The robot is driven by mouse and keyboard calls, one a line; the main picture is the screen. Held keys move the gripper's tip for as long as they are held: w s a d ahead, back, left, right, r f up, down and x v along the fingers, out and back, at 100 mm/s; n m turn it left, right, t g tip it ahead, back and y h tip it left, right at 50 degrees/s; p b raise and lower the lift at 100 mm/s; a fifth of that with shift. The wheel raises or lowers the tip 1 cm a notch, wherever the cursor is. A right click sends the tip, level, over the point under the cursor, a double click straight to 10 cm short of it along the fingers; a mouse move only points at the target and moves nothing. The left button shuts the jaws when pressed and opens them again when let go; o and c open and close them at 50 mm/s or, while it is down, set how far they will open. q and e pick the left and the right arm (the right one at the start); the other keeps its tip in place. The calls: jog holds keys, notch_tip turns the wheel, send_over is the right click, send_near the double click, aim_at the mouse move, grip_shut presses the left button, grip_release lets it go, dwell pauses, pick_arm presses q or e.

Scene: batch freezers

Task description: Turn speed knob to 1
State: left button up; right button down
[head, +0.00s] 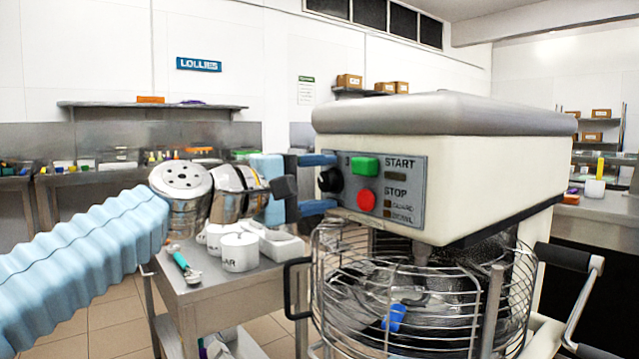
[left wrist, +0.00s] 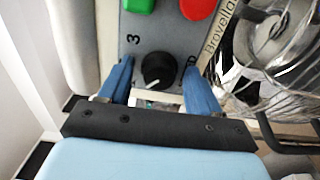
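The speed knob (head: 330,180) is a round black knob at the left end of the grey control panel (head: 408,215). In the left wrist view the knob (left wrist: 158,70) has a white mark at its lower left edge. A "3" is printed up and left of it; another marking at its right is partly covered by a finger. My left gripper (head: 319,183) is open, its blue fingers on either side of the knob. The left wrist view shows gaps between the knob and both fingers of the gripper (left wrist: 158,88). My right gripper is not in view.
The green start button (head: 365,166) and red stop button (head: 366,200) sit close right of the knob. A wire guard (head: 335,275) with a black handle surrounds the bowl below. A steel cart (head: 222,285) with white containers (head: 239,252) and a scoop (head: 184,264) stands left.

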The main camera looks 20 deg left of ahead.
pick_arm(q)
jog(key=b+v, duration=0.2)
jog(key=v, duration=1.1)
jog(key=shift+s+a, duration=0.25)
jog(key=shift+s, duration=0.05)
